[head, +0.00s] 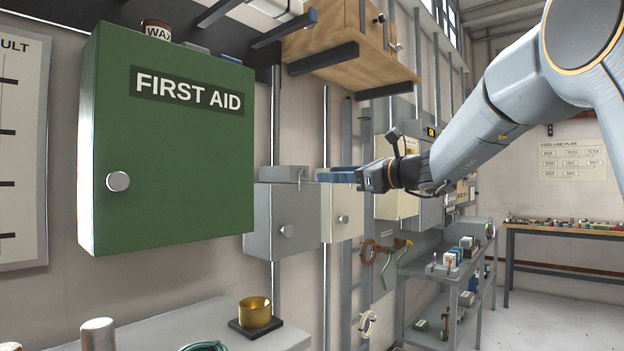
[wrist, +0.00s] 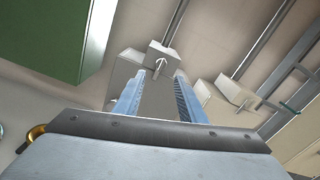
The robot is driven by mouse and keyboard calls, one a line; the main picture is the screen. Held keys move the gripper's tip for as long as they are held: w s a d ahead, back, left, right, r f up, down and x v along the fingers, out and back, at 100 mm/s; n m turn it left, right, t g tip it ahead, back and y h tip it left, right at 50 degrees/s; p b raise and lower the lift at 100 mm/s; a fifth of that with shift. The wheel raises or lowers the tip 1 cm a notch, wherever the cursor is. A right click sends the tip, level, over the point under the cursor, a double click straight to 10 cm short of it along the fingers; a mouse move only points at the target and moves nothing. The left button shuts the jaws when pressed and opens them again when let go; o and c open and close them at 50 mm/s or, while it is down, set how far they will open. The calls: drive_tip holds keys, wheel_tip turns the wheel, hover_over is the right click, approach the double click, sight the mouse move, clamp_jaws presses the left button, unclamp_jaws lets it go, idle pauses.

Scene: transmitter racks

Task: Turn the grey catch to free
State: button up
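A grey box (head: 283,215) with a round knob hangs on the wall left of my gripper in the head view. A small grey block (head: 283,174) sits on its top edge; this may be the catch, but I cannot tell for sure. In the wrist view a pale grey block with a thin lever (wrist: 160,67) shows just beyond and between my fingertips. My gripper (head: 326,175) points left, level with the box's top. Its blue fingers (wrist: 159,75) are apart with nothing held between them. The gap to the block is hard to judge.
A green first aid cabinet (head: 170,150) juts out at left, and a cream box (head: 342,212) hangs right of the grey box. A wooden cabinet (head: 350,45) is overhead. A brass cup (head: 255,312) stands below; a loaded cart (head: 440,275) is at right.

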sight(303, 179)
drive_tip(key=p+x, duration=0.1)
drive_tip(key=x, duration=0.6)
drive_tip(key=shift+w+a+r, duration=0.25)
drive_tip(key=shift+w+r, duration=0.05)
clamp_jaws()
